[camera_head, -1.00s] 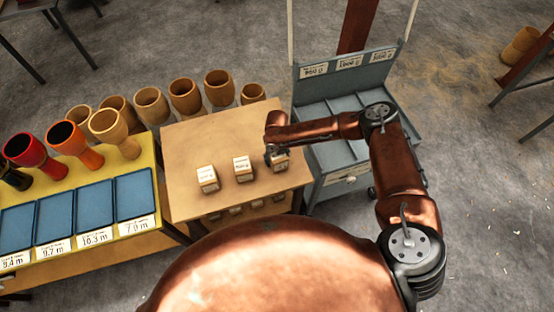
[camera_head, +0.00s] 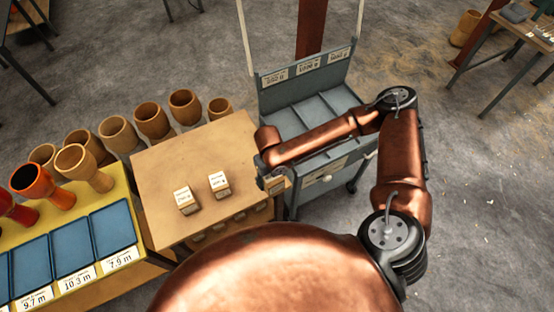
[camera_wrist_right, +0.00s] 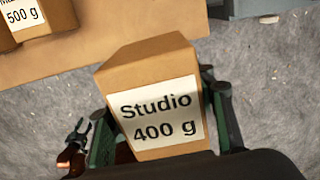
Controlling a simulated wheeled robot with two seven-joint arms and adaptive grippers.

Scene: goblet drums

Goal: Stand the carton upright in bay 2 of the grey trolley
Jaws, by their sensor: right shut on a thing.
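My right gripper (camera_head: 270,176) is shut on a tan carton. The carton (camera_wrist_right: 150,75) has a white label reading "Studio 400 g", and my gripper's fingers (camera_wrist_right: 160,112) lie on both sides of it. In the head view the carton (camera_head: 280,186) is mostly hidden by my gripper, by the wooden table's right edge. In the wrist view, floor shows around it. The grey trolley (camera_head: 302,86) stands beyond, to the right of the table. Its top has several bays split by dividers, with labels on the back panel too small to read surely. My forearm covers part of the trolley. My left gripper is not in view.
Two other cartons (camera_head: 184,200) (camera_head: 218,185) stand on the wooden table (camera_head: 165,165); one (camera_wrist_right: 22,18) reads 500 g. Goblet drums (camera_head: 153,122) stand behind. A yellow bench (camera_head: 122,196) with blue pads is at left. Floor right of the trolley is open.

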